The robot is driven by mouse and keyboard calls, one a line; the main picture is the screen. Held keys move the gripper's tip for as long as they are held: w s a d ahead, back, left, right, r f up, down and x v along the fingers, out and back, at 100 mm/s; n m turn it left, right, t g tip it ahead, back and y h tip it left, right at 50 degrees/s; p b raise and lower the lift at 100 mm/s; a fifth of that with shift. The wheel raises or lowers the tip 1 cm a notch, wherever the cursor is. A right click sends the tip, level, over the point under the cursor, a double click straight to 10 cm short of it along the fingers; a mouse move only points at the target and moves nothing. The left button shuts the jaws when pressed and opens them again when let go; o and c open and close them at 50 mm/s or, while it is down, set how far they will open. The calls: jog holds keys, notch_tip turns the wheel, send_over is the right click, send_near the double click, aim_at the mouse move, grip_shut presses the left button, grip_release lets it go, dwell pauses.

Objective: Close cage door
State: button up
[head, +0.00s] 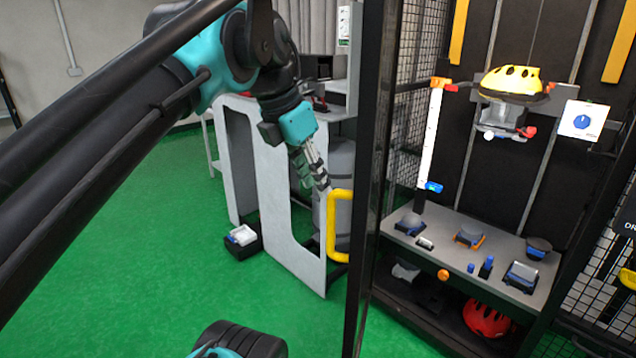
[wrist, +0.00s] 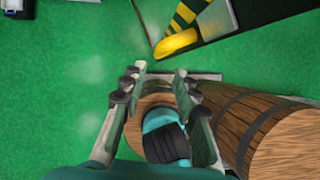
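The cage door (head: 368,180) is a tall dark-framed panel standing open, seen almost edge-on in the head view. Its yellow handle (head: 338,228) sticks out on the left side. My gripper (head: 320,184) points down just above and left of the handle's top. In the wrist view the fingers (wrist: 158,76) are spread apart with nothing between the tips. A yellow bar (wrist: 177,42), which looks like the handle, lies beyond the fingertips, apart from them. The exact gap in depth is hard to tell.
Inside the cage, a yellow helmet (head: 512,81) sits on a mount above a shelf (head: 455,229) with several small parts. A grey bench (head: 280,190) stands behind my gripper. Brown barrels (wrist: 265,130) are at right in the wrist view. Green floor (head: 130,230) is clear at left.

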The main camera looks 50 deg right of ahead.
jog(key=w+d+f+m, duration=0.2)
jog(key=w, duration=0.1)
jog(key=w+d+f+m+g, duration=0.1)
jog(key=f, duration=0.1)
jog(key=shift+w+y, duration=0.3)
jog(key=shift+w, duration=0.1)
grip_shut()
jog(key=w+d+m+g, duration=0.4)
jog(key=w+m+g, duration=0.2)
jog(key=m, duration=0.2)
jog(key=s+r+x, duration=0.2)
jog(key=x, duration=1.1)
jog(key=shift+s, duration=0.2)
